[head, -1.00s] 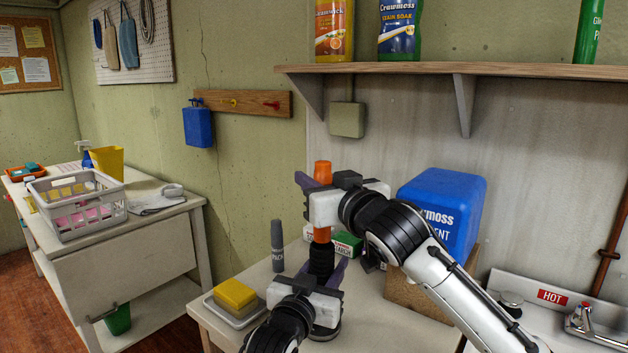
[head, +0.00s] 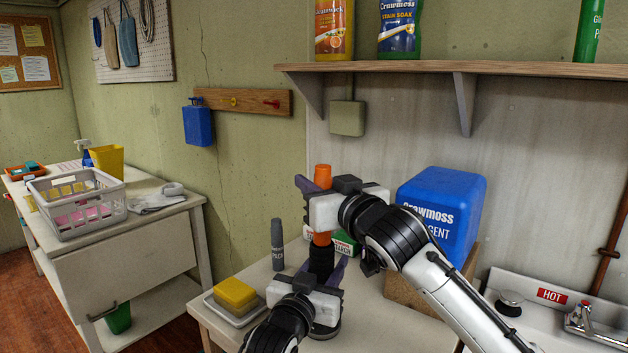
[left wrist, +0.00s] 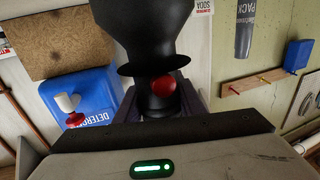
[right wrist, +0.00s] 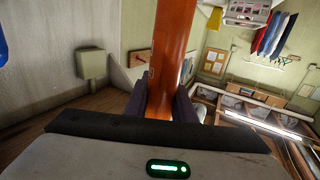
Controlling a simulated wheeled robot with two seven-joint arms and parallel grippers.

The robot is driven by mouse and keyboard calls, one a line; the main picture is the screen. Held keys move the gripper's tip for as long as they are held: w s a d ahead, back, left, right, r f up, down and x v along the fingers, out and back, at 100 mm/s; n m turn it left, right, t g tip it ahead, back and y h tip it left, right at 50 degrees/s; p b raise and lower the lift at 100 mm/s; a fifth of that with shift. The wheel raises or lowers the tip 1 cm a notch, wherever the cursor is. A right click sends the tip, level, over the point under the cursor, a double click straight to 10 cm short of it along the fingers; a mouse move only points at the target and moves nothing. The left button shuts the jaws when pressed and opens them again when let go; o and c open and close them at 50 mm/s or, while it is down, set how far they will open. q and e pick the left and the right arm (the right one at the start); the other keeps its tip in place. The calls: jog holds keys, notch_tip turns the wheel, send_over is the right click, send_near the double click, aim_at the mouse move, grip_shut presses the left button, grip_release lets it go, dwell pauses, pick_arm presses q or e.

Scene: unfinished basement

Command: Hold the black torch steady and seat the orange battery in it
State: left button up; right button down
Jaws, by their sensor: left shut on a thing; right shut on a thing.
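The orange battery (head: 322,174) stands upright in the head view, and my right gripper (head: 318,192) is shut around it. The battery fills the upper middle of the right wrist view (right wrist: 172,60). The black torch (head: 321,260) is upright directly below it, and my left gripper (head: 322,274) is shut on it. In the left wrist view the torch (left wrist: 155,45) shows a flared collar and a red button (left wrist: 164,87). The battery's lower end meets the torch's top in the head view. I cannot tell how far inside it is.
A grey tube (head: 277,244) and a yellow sponge (head: 235,293) on a tray are left of the torch. A blue detergent jug (head: 440,215) on a brown block stands behind my right arm. A shelf (head: 450,69) hangs above, and a sink (head: 550,300) is at right.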

jog(key=shift+f, duration=0.2)
jog(key=shift+f, duration=0.35)
jog(key=shift+f, duration=0.3)
jog(key=shift+f, duration=0.35)
notch_tip(320, 180, down, 6)
dwell(1.9)
jog(key=shift+f, duration=0.4)
jog(key=shift+f, duration=0.4)
jog(key=c, duration=1.4)
grip_release()
jog(key=shift+f, duration=0.2)
